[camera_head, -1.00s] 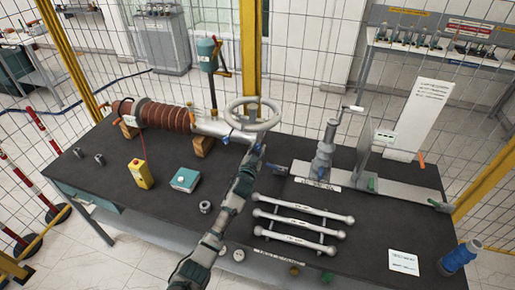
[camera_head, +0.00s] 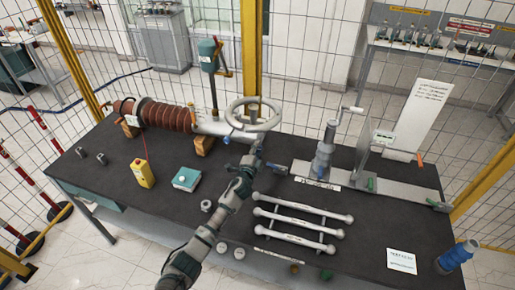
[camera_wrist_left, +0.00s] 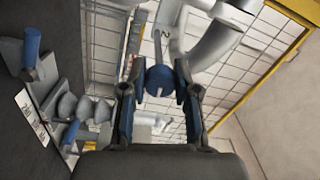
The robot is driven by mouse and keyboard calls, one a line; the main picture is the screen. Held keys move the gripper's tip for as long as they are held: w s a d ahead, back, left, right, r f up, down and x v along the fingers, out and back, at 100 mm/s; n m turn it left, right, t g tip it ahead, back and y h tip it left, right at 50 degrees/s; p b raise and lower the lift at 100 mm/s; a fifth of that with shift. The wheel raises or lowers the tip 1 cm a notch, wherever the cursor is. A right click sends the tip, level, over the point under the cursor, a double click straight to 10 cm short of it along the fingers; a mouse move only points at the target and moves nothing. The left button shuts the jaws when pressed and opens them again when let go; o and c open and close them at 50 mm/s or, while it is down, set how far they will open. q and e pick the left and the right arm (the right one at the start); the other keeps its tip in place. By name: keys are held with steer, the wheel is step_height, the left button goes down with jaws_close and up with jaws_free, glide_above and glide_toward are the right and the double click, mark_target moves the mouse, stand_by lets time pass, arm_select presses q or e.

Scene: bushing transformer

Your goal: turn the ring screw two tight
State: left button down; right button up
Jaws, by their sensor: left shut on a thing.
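The ring (camera_head: 254,115), a pale wheel-like hoop, stands at the right end of the brown ribbed bushing (camera_head: 165,115) on the dark table. A blue screw head (camera_head: 226,139) shows at the ring's lower left. My left gripper (camera_head: 257,150) is at the ring's lower right edge. In the left wrist view, my left gripper (camera_wrist_left: 159,95) is shut on a round blue screw head (camera_wrist_left: 159,80), which sits between its fingers with a grey metal piece above it. In the head view the gripper hides this screw. My right gripper is not in view.
Three grey bars (camera_head: 300,220) lie right of my left arm. A grey clamp stand (camera_head: 326,150) is behind them. A yellow box (camera_head: 142,173) and a teal box (camera_head: 187,179) lie to the left. A blue-topped object (camera_head: 458,255) stands at the right corner.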

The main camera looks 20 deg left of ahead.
arm_select(q)
steer(key=m+p, duration=0.1)
steer(key=m, duration=0.4)
steer(key=m+p, duration=0.1)
steer(key=m, duration=0.3)
steer(key=shift+m, duration=0.3)
steer(key=m+p, duration=0.1)
steer(key=m, duration=0.1)
steer(key=m+p, duration=0.1)
steer(key=m, duration=0.1)
steer(key=shift+s+f+m+h, duration=0.1)
steer(key=shift+f+m+h, duration=0.1)
steer(key=shift+m+h, duration=0.1)
steer(key=shift+d+f+m+p, duration=0.15)
steer(key=shift+m+p, duration=0.6)
steer(key=shift+m, duration=1.15)
steer(key=shift+f, duration=0.1)
steer(key=c, duration=0.9)
jaws_free()
steer(key=shift+o, duration=0.3)
steer(key=shift+r, duration=0.2)
